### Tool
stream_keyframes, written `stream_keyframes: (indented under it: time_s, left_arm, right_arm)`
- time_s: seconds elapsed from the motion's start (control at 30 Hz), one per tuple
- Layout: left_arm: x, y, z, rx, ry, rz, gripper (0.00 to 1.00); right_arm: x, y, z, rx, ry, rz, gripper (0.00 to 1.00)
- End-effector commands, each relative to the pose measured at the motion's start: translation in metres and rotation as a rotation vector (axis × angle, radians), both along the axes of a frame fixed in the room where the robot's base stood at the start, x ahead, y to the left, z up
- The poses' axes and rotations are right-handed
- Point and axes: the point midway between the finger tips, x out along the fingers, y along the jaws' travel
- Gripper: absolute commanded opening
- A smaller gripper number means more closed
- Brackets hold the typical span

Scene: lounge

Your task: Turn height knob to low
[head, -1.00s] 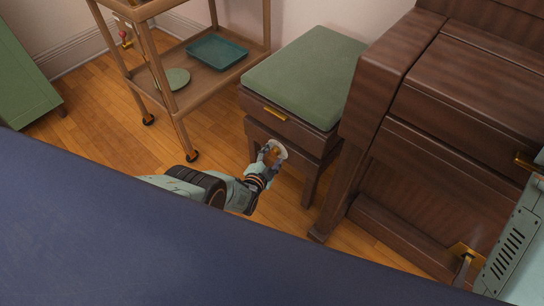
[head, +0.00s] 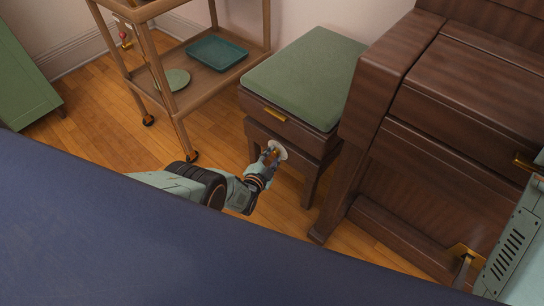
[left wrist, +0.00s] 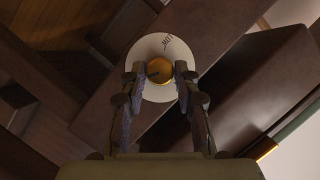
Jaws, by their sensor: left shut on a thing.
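The height knob (left wrist: 160,70) is a round brass knob on a white dial plate (left wrist: 160,96), with a mark that reads like LOW at its upper right. A dark line shows on the knob's left side. In the head view the dial (head: 281,152) sits low on the front of the dark wooden bench (head: 283,122) with a green cushion. My left gripper (head: 269,157) reaches in from the left and is shut on the knob, one finger on each side in the left wrist view (left wrist: 160,78). The fingers partly hide the dial. My right gripper is out of view.
A wooden cart (head: 176,99) with a teal tray (head: 216,53) and a green plate (head: 175,79) stands left of the bench. A dark piano-like cabinet (head: 450,150) stands close on its right. Wood floor (head: 215,125) is open between cart and bench.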

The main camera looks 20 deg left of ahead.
Motion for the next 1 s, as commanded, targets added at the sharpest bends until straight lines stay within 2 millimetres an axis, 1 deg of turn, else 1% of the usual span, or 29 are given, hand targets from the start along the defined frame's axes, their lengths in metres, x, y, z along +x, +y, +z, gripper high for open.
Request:
stream_keyframes:
  time_s: [0.17,0.6,0.8,1.0]
  left_arm:
    - [0.0003,0.0021,0.0010,-0.090,0.035,0.001,0.00]
    - [0.0009,0.0044,0.0018,-0.391,0.143,0.002,0.00]
    - [0.0005,0.0046,0.0017,-0.482,0.177,0.001,0.00]
    - [0.0006,0.0050,0.0017,-0.529,0.194,0.001,0.00]
  right_arm:
    - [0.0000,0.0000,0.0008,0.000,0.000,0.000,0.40]
    - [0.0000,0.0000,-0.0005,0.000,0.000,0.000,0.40]
    - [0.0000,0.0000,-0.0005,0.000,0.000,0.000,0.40]
    - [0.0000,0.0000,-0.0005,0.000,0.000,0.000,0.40]
